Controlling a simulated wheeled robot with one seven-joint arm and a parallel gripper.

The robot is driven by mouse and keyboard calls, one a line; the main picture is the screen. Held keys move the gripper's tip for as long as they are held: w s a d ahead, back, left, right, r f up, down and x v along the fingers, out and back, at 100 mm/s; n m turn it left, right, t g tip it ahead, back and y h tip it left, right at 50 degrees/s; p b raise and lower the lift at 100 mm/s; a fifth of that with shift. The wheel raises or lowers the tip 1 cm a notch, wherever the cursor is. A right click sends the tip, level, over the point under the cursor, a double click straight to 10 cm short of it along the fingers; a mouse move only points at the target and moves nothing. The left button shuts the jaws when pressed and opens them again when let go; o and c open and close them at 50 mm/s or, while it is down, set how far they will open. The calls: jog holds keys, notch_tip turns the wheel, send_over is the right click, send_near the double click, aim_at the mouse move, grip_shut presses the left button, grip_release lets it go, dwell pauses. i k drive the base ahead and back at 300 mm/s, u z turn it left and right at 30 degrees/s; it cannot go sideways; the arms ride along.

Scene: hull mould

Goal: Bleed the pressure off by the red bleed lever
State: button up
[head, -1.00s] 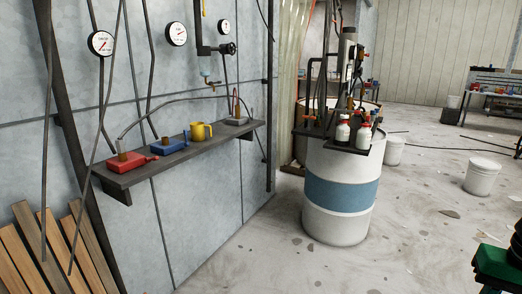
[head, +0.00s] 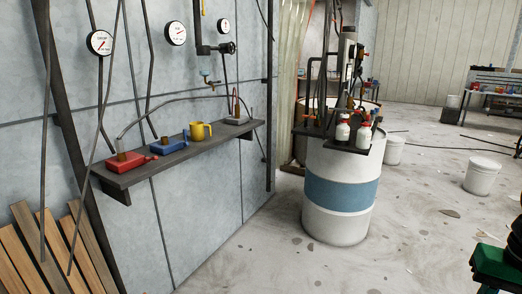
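A red block (head: 124,161) with a short red lever (head: 151,158) on its right side sits at the near left end of a dark wall shelf (head: 118,187). A grey hose rises from its top and arches along the wall. A blue block (head: 168,145) with a similar blue lever stands just right of it. I cannot read any label on either. Round white gauges (head: 99,42) hang on the wall above, their needles too small to read. My gripper is not in view, and nothing touches the red lever.
Wooden planks (head: 45,250) lean at lower left. A white drum (head: 338,218) with a blue band stands right of centre. A green and black object (head: 495,262) shows at lower right. The floor between is open.

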aim_at(146, 160)
jog(key=u, duration=0.45)
jog(key=k, duration=1.15)
jog(key=u, duration=1.05)
jog(key=i, duration=1.4)
jog(key=z, duration=0.85)
jog(key=i, duration=0.65)
jog(key=z, duration=0.4)
